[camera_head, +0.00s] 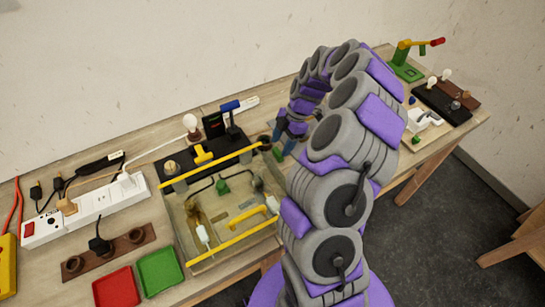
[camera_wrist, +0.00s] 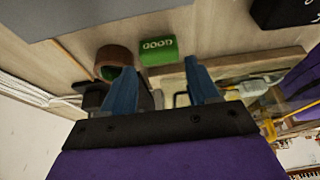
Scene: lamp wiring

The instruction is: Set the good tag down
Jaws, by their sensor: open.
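The good tag (camera_wrist: 168,48) is a small green block with the word GOOD on its face. In the wrist view it lies on the wooden surface, just beyond the fingertips and between their lines. My gripper (camera_wrist: 160,75) is open, its two blue fingers apart with nothing held between them. In the head view my gripper (camera_head: 286,136) is low over the bench, behind the right end of the clear case. The tag is hard to make out there beside the fingers.
A brown ring-shaped holder (camera_wrist: 115,56) stands beside the tag. The clear case with yellow rails (camera_head: 215,237) stands close by. A red tray (camera_head: 116,287), a green tray (camera_head: 160,270) and a white power strip (camera_head: 85,212) are at the left. A lamp board (camera_head: 440,103) is at the right.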

